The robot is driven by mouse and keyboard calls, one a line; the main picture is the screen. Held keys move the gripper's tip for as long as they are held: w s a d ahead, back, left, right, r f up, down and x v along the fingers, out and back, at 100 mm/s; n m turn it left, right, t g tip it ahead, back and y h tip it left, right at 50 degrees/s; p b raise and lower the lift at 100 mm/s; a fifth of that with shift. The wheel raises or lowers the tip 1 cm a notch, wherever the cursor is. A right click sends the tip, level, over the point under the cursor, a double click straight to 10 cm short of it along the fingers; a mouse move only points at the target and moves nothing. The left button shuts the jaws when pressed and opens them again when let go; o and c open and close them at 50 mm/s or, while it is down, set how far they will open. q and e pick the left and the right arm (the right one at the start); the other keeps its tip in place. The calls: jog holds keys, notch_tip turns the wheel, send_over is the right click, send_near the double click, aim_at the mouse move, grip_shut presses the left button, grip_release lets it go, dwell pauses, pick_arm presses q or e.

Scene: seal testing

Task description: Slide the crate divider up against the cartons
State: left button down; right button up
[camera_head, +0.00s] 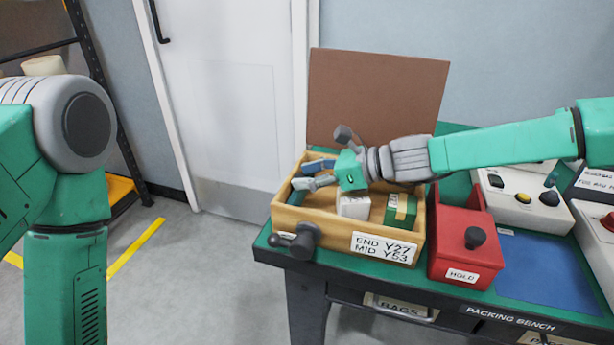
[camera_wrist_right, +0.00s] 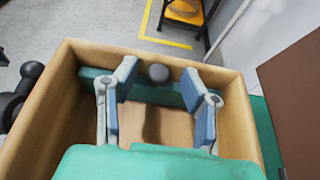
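The wooden crate (camera_head: 392,222) stands on the bench and is labelled END Y27 MID Y53. A white carton (camera_head: 353,206) and a green carton with a pale label (camera_head: 401,210) sit inside its right part. In the right wrist view, the green crate divider (camera_wrist_right: 165,97) spans the crate near its far end and carries a dark round knob (camera_wrist_right: 158,73). My left gripper is out of view.
Dark knobbed handles (camera_head: 303,242) stick out at the crate's near and far sides. A red HOLD box (camera_head: 462,250) stands close to the crate's right. A brown panel (camera_head: 375,90) rises behind. A blue mat (camera_head: 550,270) and control boxes (camera_head: 520,205) lie further right.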

grip_shut()
jog(key=shift+s+d+r+p, duration=0.15)
jog(key=shift+d+p, duration=0.1)
jog(key=shift+d, duration=0.3)
jog(key=shift+s+d+f+p, duration=0.1)
jog(key=shift+s+d+p, duration=0.1)
jog(key=shift+d, duration=0.35)
jog(key=shift+s+d+r+p, duration=0.15)
jog(key=shift+d+p, duration=0.1)
jog(key=shift+d, duration=0.3)
jog(key=shift+s+d+f, duration=0.1)
jog(key=shift+d+f, duration=0.1)
jog(key=shift+d, duration=0.05)
grip_release()
jog(key=v, duration=1.2)
